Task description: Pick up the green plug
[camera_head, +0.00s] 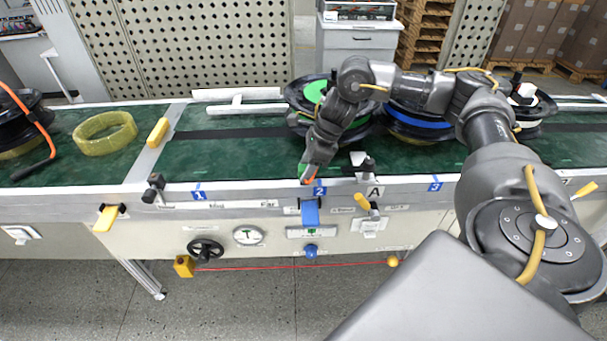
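My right gripper (309,176) reaches down to the front edge of the green conveyor, just above the blue label 2. A small bright green piece (303,170) shows at its left side and looks like the green plug. It is partly hidden by the fingers, and an orange bit shows at the tip. I cannot tell whether the fingers are closed on it. My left gripper is not in view.
A yellow ring (104,132) and an orange cable (29,117) lie at the left.

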